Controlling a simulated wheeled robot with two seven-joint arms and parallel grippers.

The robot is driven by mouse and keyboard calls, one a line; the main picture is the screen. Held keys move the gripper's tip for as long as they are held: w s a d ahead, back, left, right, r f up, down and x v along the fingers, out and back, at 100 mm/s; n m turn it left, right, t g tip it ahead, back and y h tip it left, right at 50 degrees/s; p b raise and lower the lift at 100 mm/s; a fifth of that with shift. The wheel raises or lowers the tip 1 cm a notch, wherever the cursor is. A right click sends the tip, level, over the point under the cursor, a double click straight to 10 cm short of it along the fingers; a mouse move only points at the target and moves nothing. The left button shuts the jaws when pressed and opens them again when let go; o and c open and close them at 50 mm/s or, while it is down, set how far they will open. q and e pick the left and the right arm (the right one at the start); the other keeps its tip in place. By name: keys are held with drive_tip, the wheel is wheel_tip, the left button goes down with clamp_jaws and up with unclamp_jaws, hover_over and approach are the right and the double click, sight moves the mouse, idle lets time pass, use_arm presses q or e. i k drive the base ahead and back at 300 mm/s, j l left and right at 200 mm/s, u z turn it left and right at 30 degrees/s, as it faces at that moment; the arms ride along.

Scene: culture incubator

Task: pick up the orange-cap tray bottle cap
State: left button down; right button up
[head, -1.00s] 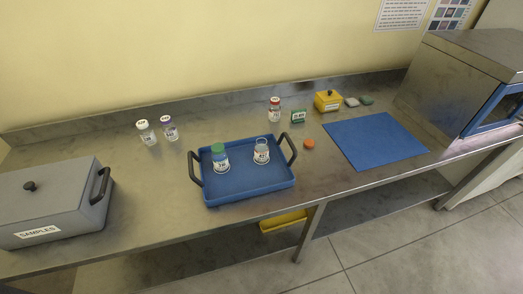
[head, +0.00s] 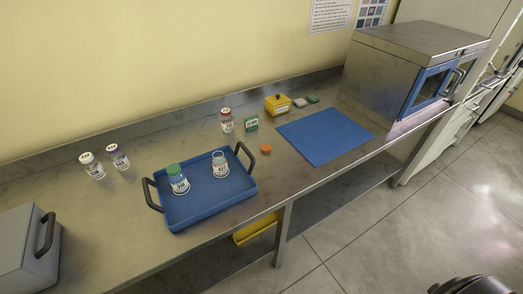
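An orange cap (head: 266,148) lies on the steel bench, just right of the blue tray's right handle and apart from it. The blue tray (head: 207,212) holds two bottles. One bottle has a green cap (head: 178,179). The other bottle (head: 220,165) is clear and open, with no cap on it. A dark part at the bottom right corner looks like part of my own body. Neither gripper can be made out.
A blue mat (head: 325,136) lies right of the cap. Two bottles (head: 94,166) stand at left near a grey case (head: 28,250). A steel incubator (head: 385,75) stands at right.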

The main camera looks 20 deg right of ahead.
sight(266, 148)
drive_tip(key=l+u, duration=0.75)
drive_tip(key=l, duration=0.15)
drive_tip(key=k+l+u, duration=0.1)
drive_tip(key=l+u, duration=0.25)
